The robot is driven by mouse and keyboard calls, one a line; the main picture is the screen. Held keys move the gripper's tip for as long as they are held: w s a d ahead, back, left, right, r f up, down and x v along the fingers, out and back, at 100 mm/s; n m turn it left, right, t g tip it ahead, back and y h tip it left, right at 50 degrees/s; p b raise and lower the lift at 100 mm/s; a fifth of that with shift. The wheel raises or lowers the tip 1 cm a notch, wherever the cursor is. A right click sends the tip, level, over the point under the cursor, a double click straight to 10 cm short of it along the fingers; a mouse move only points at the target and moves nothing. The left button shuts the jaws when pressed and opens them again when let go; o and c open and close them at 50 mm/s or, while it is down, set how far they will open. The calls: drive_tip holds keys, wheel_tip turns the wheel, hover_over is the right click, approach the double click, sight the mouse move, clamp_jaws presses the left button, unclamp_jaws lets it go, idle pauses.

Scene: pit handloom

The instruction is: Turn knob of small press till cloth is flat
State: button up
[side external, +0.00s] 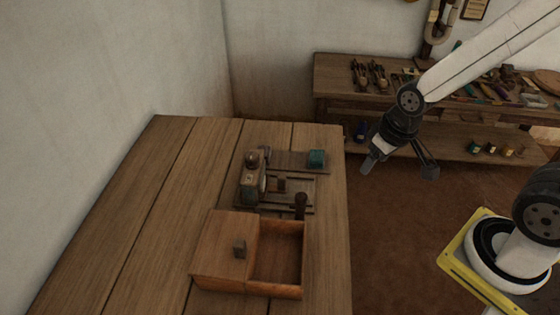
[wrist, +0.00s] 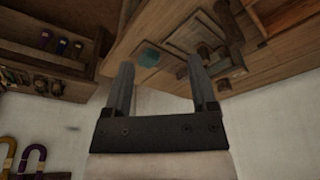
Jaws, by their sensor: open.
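A small wooden device that looks like the press (side external: 252,182) stands on the plank table, with a rounded knob (side external: 252,157) on top. A small teal piece (side external: 316,158), possibly the cloth, lies on a dark board to its right; it also shows in the wrist view (wrist: 150,56). I cannot tell how flat it is. My gripper (side external: 400,168) is open and empty, in the air to the right of the table, apart from the press. In the wrist view its fingers (wrist: 160,68) are spread, with the table beyond.
A wooden box (side external: 224,278), partly open, sits in front of the press. A short dark post (side external: 300,204) stands between them. A workbench (side external: 335,72) with tools and a lower shelf is at the back. The table's left side is clear.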

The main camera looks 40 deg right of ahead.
drive_tip(key=shift+o, duration=1.1)
drive_tip(key=n+g, duration=0.2)
drive_tip(key=n, duration=1)
hover_over(251, 155)
drive_tip(key=d, duration=0.1)
drive_tip(key=shift+s+d+r, duration=0.1)
drive_tip(key=shift+s+r, duration=0.3)
drive_tip(key=shift+s, duration=0.05)
drive_tip(key=shift+w+a+f+n+g, duration=0.1)
drive_tip(key=shift+w+a+n+g, duration=0.2)
drive_tip(key=shift+w+a, duration=0.25)
drive_tip(key=shift+s, duration=0.1)
drive_tip(key=shift+f, duration=0.15)
drive_tip(key=shift+f, duration=3.8)
